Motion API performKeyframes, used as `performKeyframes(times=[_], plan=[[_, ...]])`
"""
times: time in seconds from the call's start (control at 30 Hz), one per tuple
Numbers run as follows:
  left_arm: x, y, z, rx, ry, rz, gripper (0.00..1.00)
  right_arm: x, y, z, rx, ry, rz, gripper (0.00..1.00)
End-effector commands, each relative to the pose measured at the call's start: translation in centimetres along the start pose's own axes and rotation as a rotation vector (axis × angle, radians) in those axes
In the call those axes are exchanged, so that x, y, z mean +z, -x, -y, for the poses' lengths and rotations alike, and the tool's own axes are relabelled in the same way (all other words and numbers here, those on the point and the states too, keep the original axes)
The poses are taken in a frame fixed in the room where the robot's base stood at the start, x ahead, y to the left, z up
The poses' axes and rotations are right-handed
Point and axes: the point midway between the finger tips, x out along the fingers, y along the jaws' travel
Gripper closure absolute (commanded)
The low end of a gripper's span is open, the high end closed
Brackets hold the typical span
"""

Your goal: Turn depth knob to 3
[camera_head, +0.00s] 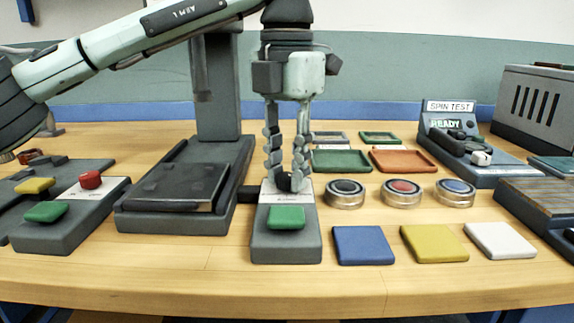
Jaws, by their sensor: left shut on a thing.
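My left gripper (287,178) hangs straight down in the middle of the view, its fingers closed around a small dark knob (285,181). The knob sits on a grey control box (286,245) with a white label plate and a green button (286,217) on its front slope. The fingers hide most of the knob and part of the label, so its scale and setting cannot be read. The box stands beside a grey machine (170,225) with a tall column and a dark flat plate. My right gripper is not in view.
At the left is a box with a red knob (91,178) and a green button. Right of the gripper are green and orange trays (404,160), round tins (401,193) and coloured pads (434,243). A "SPIN TEST" unit (472,160) stands at the right.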

Motion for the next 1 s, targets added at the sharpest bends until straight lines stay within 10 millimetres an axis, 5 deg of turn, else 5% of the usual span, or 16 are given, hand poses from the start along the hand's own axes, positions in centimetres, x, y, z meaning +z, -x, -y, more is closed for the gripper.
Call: performKeyframes(times=[0.23,0.27,0.4,0.77,1.0], plan=[[-0.1,-0.1,0.0,0.0,-0.002,-0.003,1.0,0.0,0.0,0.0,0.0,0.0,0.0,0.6],[-0.1,-0.1,0.0,0.0,-0.002,-0.003,0.71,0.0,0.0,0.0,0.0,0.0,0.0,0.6],[0.0,-0.1,0.0,0.0,-0.003,-0.002,0.54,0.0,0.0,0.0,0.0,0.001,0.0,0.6],[0.0,0.4,0.0,0.001,-0.002,0.0,0.54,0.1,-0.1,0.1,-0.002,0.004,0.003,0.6],[0.1,4.5,0.1,0.001,-0.001,0.003,0.54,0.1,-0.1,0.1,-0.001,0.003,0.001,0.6]])
